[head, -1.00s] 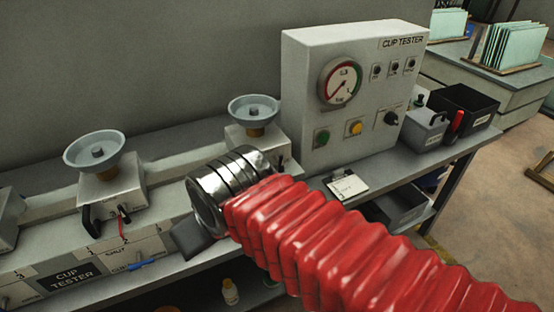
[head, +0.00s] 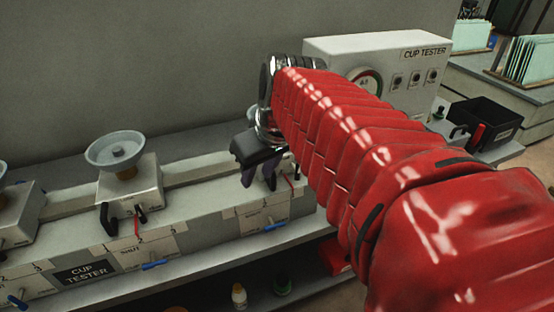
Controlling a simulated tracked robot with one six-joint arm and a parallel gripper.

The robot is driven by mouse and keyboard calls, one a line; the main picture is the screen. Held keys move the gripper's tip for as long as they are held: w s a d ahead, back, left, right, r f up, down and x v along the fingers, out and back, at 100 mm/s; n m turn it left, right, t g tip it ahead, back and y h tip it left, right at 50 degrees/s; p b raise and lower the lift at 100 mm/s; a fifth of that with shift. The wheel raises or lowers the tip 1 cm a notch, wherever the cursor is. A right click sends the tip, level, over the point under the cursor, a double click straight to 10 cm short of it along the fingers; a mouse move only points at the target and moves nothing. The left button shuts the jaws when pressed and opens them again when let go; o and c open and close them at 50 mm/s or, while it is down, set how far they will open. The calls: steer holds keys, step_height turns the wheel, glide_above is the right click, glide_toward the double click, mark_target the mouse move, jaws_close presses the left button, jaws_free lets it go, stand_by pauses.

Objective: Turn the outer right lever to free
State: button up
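My gripper (head: 256,176) hangs at the end of my red-sleeved arm, pointing down in front of the right-hand station of the bench. Its dark fingers look spread apart, with nothing seen between them. The right station's cup and most of its body are hidden behind my arm and gripper. A thin red lever (head: 288,182) shows just right of the fingers, and a blue lever (head: 275,227) sits below on the front panel. Whether a black lever is among the dark shapes by the fingers I cannot tell. No contact is visible.
The middle station (head: 128,190) has a grey cup (head: 117,150), a black lever (head: 104,217) and a blue lever (head: 155,265). The cup tester box (head: 330,48) stands behind my arm. Bottles (head: 239,294) stand on the lower shelf.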

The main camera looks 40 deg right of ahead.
steer(key=w+d+r, duration=0.1)
steer(key=d+r, duration=0.1)
steer(key=d, duration=0.6)
glide_toward(299, 165)
steer(key=r, duration=0.2)
steer(key=shift+s+f, duration=0.15)
steer(key=shift+s, duration=0.05)
steer(key=x, duration=1.4)
steer(key=shift+s, duration=0.2)
steer(key=shift+c, duration=0.5)
